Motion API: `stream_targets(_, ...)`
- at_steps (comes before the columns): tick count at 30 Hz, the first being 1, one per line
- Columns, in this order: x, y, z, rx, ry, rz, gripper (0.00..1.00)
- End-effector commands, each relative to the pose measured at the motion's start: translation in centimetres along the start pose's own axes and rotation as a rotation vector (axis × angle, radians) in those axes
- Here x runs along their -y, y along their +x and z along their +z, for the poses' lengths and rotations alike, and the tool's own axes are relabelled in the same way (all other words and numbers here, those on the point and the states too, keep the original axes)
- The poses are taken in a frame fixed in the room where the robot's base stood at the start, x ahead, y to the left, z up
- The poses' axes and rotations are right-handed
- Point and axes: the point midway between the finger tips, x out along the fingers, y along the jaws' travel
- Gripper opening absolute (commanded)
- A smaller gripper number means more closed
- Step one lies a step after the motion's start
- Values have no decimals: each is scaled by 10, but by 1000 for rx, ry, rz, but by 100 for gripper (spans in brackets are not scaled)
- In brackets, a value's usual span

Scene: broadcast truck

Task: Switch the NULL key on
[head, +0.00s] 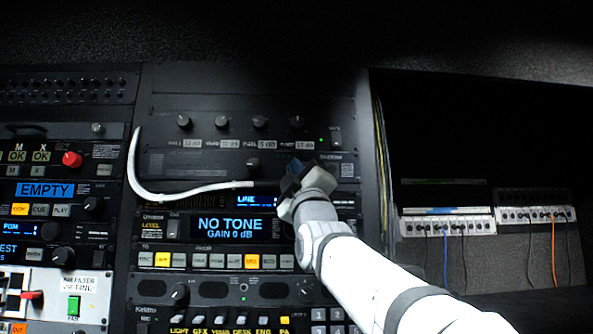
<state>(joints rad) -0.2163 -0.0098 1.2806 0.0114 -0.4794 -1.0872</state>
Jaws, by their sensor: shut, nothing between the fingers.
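I cannot read a NULL label on any key, so I cannot tell which key it is. A row of small keys (217,261) runs across the rack below the NO TONE display (230,228); several of them glow yellow and the others are grey. My gripper (293,172) is shut and empty. It is in front of the upper right of the rack, above and right of the NO TONE display. My gripper and arm hide part of the panels behind them, including the right ends of some rows.
A white cable (139,178) loops across the rack's left and middle. Knobs (221,121) stick out above. A red knob (72,159) and a green switch (74,305) are at left. Patch boxes with cables (447,226) stand in the dark bay at right.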

Motion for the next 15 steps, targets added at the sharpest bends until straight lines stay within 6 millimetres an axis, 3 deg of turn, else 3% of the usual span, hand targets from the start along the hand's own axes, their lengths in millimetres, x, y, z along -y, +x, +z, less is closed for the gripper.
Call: stream_targets(15, 3, 4, 3, 0, 0, 0, 0)
